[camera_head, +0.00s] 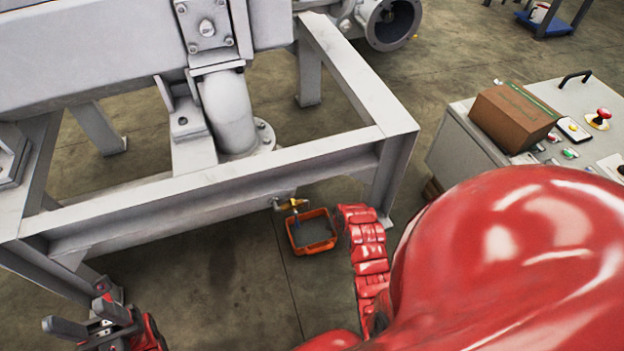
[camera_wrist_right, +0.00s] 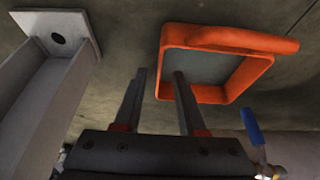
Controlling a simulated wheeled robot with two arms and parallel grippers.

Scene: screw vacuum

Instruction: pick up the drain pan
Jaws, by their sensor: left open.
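The drain pan (camera_head: 328,246) is a small orange open tray with a grey inside, on the floor under the machine frame's front beam. It shows in the right wrist view (camera_wrist_right: 245,42), its handle-like bar along the top. My right gripper (camera_wrist_right: 160,73) is open and empty; one finger overlaps the pan's inside and the other is outside its left wall. I cannot tell how deep they reach. In the head view the right gripper is hidden behind my red arm. My left gripper (camera_head: 76,316) is open and empty at the lower left, far from the pan.
A brass valve (camera_head: 291,204) hangs just above the pan; its blue handle (camera_wrist_right: 252,127) shows in the wrist view. The grey frame (camera_head: 210,190) and its leg foot (camera_wrist_right: 62,40) stand close by. A control box (camera_head: 470,145) with a brown carton (camera_head: 512,118) is at the right.

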